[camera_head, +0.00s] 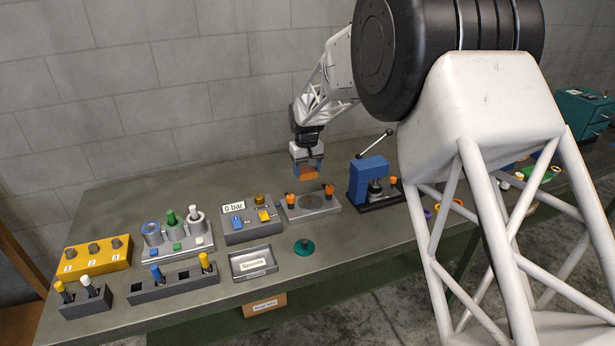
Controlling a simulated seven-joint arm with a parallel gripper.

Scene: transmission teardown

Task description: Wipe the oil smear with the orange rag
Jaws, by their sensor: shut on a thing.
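My gripper (306,170) is shut on the orange rag (308,174), a small orange block-like piece below the fingers. The gripper hangs over the far part of the bench, above a grey metal plate (325,209) with orange knobs at its ends. A dark round patch (312,201) shows on this plate; I cannot tell whether it is the oil smear or a recess. The rag appears to be above the plate and apart from it.
A blue press (370,181) with a lever stands just right of the plate. Left of it are a "0 bar" box (250,228), a grey fixture with cylinders (178,249) and a yellow block (97,258). A tray labelled "Spools" (236,274) and a teal disc (304,249) lie in front.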

